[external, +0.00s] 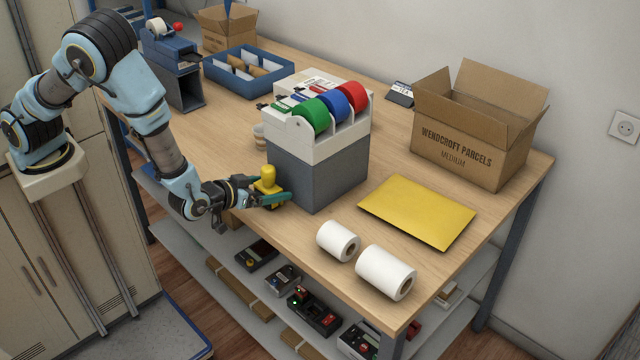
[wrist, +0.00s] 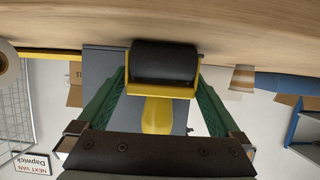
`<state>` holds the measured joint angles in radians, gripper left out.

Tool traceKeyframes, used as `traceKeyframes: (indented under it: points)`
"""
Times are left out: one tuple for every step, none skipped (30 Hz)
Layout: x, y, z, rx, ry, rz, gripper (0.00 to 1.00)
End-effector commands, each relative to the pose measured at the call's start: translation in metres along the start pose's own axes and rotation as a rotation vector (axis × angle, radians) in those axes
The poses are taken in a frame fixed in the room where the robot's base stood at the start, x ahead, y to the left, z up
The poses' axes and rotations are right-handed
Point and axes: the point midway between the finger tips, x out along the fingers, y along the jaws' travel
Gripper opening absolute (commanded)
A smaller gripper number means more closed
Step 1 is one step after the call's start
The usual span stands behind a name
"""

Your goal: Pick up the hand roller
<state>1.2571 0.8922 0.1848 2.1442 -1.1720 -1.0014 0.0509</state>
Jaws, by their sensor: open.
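The hand roller (external: 267,177) has a yellow handle and frame. It is near the front edge of the wooden counter, just left of the grey tape stand. In the wrist view the hand roller (wrist: 165,63) shows its black cylinder and yellow handle. My gripper (external: 271,192) is open at the roller. The near finger hides part of the roller's lower end in the external view.
The grey tape stand (external: 305,172) with green, blue and red rolls is close on the right. A yellow envelope (external: 418,212), two white rolls (external: 385,272) and an open carton (external: 470,135) lie farther right. A small cup (external: 259,135) stands behind the roller.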

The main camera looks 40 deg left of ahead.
Motion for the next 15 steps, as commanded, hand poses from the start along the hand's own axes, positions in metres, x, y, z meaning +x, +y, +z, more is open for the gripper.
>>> traceKeyframes:
  points:
    - [0.0003, 0.0, 0.0002, 0.0, 0.0, 0.0, 1.0]
    - [0.0002, 0.0, 0.0003, 0.0, 0.0, 0.0, 1.0]
    - [0.0002, 0.0, 0.0004, 0.0, 0.0, 0.0, 1.0]
    - [0.0001, -0.0001, 0.0004, 0.0, 0.0, 0.0, 1.0]
    - [0.0001, -0.0001, 0.0004, 0.0, 0.0, 0.0, 0.99]
    - [0.0, -0.0001, 0.0004, 0.0, 0.0, 0.0, 0.94]
    - [0.0, -0.0001, 0.0004, 0.0, 0.0, 0.0, 0.91]
    - [0.0, -0.0001, 0.0004, 0.0, 0.0, 0.0, 0.88]
    - [-0.0001, -0.0001, 0.0004, 0.0, 0.0, 0.0, 0.83]
    - [-0.0001, -0.0001, 0.0004, 0.0, 0.0, 0.0, 0.8]
    - [-0.0001, -0.0001, 0.0004, 0.0, 0.0, 0.0, 0.76]
    - [-0.0002, -0.0001, 0.0004, 0.0, 0.0, 0.0, 0.72]
    - [-0.0002, -0.0001, 0.0004, 0.0, 0.0, 0.0, 0.69]
    - [-0.0002, -0.0001, 0.0004, 0.0, 0.0, 0.0, 0.65]
    - [-0.0002, -0.0001, 0.0004, 0.001, 0.0, 0.0, 0.61]
